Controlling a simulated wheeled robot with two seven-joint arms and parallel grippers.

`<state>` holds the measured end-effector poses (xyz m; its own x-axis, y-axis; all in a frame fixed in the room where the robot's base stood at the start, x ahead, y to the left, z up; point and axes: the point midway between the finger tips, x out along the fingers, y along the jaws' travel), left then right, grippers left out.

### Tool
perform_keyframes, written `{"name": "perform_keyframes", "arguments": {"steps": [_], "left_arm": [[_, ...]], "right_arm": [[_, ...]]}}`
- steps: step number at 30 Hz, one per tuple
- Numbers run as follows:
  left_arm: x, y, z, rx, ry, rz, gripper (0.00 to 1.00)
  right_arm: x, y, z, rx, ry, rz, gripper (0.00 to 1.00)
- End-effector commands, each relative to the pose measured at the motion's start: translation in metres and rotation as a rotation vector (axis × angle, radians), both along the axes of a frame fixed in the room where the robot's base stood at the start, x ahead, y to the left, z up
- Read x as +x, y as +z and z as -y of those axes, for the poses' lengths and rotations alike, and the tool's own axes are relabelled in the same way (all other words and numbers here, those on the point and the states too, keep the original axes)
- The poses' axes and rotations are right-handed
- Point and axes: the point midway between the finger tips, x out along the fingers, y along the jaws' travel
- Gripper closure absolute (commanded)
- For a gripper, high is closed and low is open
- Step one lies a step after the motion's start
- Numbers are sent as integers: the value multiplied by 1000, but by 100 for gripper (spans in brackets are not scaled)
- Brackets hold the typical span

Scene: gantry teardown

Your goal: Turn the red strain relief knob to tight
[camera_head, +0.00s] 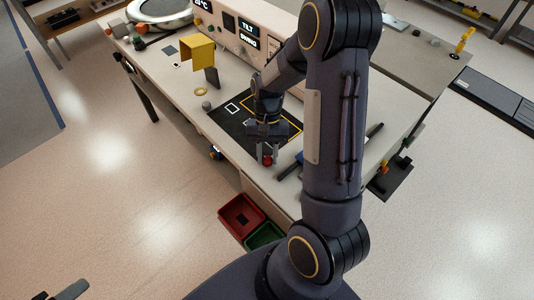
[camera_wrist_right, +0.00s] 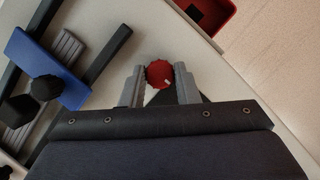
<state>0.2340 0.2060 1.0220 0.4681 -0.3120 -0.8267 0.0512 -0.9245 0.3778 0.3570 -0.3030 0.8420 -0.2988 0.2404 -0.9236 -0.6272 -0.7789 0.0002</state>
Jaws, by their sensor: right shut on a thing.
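The red strain relief knob (camera_head: 267,161) is at the front edge of the workbench, below my right gripper (camera_head: 268,154). In the right wrist view the round, ridged knob (camera_wrist_right: 159,73) sits between the two grey fingers of my right gripper (camera_wrist_right: 160,80), which is shut on it. A small pale mark shows on the knob's lower right. The scale around the knob is not readable. Part of what looks like my left gripper (camera_head: 68,291) shows at the lower left corner of the head view, away from the bench; its jaws are mostly cut off.
A blue part with black knobs and bars (camera_wrist_right: 48,68) lies left of the knob in the wrist view. A red bin (camera_head: 240,216) and a green bin (camera_head: 265,237) stand below the bench front. A yellow bracket (camera_head: 197,52) and a display panel (camera_head: 246,30) are farther back.

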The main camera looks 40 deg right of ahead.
Motion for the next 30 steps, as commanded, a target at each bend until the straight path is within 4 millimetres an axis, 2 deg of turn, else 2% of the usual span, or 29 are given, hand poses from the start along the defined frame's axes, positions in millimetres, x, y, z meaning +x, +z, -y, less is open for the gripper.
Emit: {"name": "perform_keyframes", "arguments": {"steps": [18,19,23,30], "left_arm": [[0,0,0,0,0,0,45],[0,0,0,0,0,0,45],[0,0,0,0,0,0,45],[0,0,0,0,0,0,45]], "right_arm": [[0,0,0,0,-41,0,95],[0,0,0,0,-40,0,68],[0,0,0,0,-39,0,51],[0,0,0,0,-38,1,50]]}}
